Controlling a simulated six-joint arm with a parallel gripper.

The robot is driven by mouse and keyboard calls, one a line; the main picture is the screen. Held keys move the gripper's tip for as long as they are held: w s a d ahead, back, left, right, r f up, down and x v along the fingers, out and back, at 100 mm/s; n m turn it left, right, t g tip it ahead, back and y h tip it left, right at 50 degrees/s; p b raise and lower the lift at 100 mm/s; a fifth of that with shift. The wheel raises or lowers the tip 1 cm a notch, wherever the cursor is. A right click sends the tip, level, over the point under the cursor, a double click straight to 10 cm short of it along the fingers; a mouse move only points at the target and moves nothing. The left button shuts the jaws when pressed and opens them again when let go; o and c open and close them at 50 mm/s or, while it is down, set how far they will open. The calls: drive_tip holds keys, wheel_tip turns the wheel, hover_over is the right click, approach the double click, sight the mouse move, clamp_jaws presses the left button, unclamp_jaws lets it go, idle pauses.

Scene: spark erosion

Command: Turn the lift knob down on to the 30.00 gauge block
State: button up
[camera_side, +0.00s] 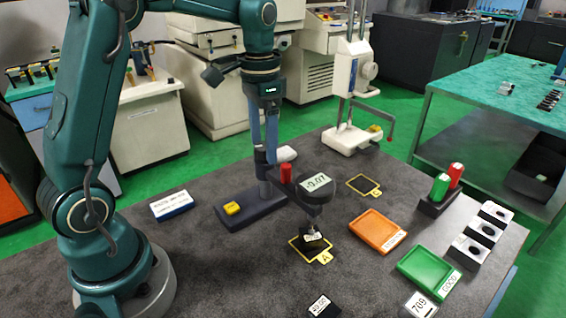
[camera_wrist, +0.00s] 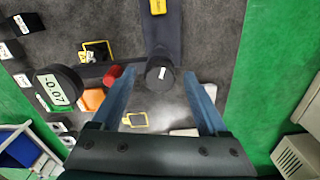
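The lift knob (camera_side: 261,155) is a dark cylinder on top of the stand's column. In the wrist view the knob (camera_wrist: 159,75) has a white mark on its top face and lies between my fingertips, with gaps on both sides. My gripper (camera_side: 265,150) is open and points down at the knob; it also shows in the wrist view (camera_wrist: 159,72). The round black indicator (camera_side: 315,184) reads -0.07. Its tip stands over a dark block (camera_side: 311,240) in the yellow square A; contact is unclear. The block's label is too small to read.
A red knob (camera_side: 286,173) sits beside the column. The stand base (camera_side: 262,204) carries a yellow button (camera_side: 232,208). Another dark labelled block (camera_side: 323,306) lies at the front. Orange (camera_side: 378,231) and green (camera_side: 428,270) trays stand to the right. A white height gauge (camera_side: 351,138) stands behind.

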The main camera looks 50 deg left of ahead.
sight(264, 146)
drive_tip(key=shift+r, duration=0.1)
wheel_tip(264, 146, up, 4)
drive_tip(key=shift+r, duration=0.45)
drive_tip(key=shift+d+r, duration=0.1)
drive_tip(key=shift+r, duration=0.05)
drive_tip(key=s+d+r+t, duration=0.35)
drive_tip(key=s+d, duration=0.25)
drive_tip(key=s, duration=0.2)
drive_tip(key=s+d+f+n+t, duration=0.1)
drive_tip(key=s+f+n+t, duration=0.1)
drive_tip(key=s+f, duration=0.4)
drive_tip(key=shift+d+f, duration=0.15)
drive_tip(key=shift+d, duration=0.25)
